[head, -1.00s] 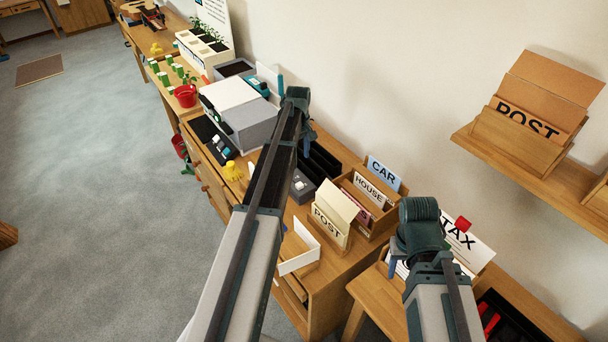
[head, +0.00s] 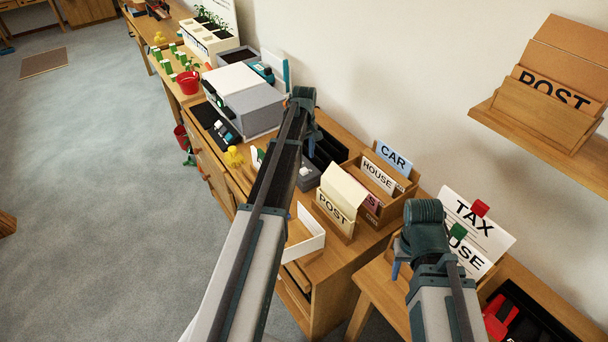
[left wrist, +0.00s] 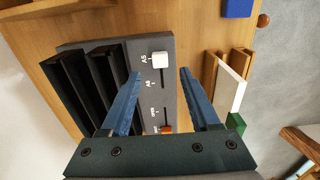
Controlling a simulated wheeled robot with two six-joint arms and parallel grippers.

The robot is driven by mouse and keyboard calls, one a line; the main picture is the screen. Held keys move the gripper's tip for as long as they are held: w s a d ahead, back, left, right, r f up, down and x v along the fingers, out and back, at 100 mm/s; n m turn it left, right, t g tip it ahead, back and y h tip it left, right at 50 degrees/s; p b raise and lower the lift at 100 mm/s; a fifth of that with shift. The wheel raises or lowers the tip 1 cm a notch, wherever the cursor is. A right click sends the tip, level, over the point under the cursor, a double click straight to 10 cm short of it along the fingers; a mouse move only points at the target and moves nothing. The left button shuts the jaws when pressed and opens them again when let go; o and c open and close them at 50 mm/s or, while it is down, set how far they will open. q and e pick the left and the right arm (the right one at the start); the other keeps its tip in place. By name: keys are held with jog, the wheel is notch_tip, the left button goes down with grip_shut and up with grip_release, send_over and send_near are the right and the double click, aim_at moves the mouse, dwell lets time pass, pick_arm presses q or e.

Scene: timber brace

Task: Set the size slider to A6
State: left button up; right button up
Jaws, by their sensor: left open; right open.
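The size slider's white knob (left wrist: 160,60) sits beside the A5 mark on a dark grey panel (left wrist: 139,52). The A6 mark (left wrist: 149,84) is lower in the left wrist view, beside the empty part of the slot. My left gripper (left wrist: 160,72) is open, its blue fingers spread to either side of the slot in that picture, with nothing between them. I cannot tell its height above the knob. In the head view the grey unit (head: 309,179) lies below my left gripper (head: 312,143). My right gripper (head: 396,270) is at the right, its fingertips mostly hidden.
A second slider with an orange knob (left wrist: 167,129) is on the same panel. Black slots (left wrist: 82,85) adjoin it.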

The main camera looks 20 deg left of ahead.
aim_at(304, 170)
pick_arm(q)
notch_tip(304, 170, down, 6)
jog(key=b, duration=0.5)
pick_arm(e)
notch_tip(304, 170, down, 6)
pick_arm(q)
grip_shut()
dwell(0.9)
